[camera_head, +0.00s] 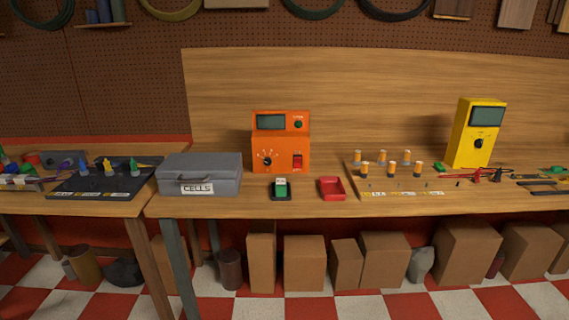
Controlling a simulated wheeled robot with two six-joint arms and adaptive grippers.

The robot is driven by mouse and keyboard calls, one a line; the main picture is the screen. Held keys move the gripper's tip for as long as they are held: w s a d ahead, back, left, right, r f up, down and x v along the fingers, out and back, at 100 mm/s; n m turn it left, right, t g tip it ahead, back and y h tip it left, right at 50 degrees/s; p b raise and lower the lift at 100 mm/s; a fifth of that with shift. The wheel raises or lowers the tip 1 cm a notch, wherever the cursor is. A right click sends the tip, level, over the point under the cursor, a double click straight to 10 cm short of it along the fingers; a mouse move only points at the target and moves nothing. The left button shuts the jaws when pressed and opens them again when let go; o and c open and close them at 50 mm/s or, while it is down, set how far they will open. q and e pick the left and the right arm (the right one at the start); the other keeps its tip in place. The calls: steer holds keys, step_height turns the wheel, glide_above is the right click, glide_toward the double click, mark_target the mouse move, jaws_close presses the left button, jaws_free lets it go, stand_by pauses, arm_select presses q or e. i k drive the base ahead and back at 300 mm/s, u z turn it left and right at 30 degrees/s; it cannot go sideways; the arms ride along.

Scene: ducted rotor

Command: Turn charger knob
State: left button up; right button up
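The orange charger (281,141) stands upright at the back of the wooden bench, near the middle of the view. Its black knob (267,161) is on the lower left of its front, with pale marks fanned out above it. A red switch (298,162) is at the lower right of the front. A dark screen (271,122) and a small green round part (298,124) are at the top. The knob's exact setting is too small to read. Neither of my grippers is in view.
A grey box labelled CELLS (199,174) stands left of the charger. A green-and-white block in a dark holder (281,188) and a red tray (332,188) lie in front. Right are several orange-and-white cells (391,169) and a yellow meter (477,133).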

mark_target(268, 161)
steer(key=z, duration=0.65)
steer(key=i, duration=1.1)
steer(key=u, duration=0.35)
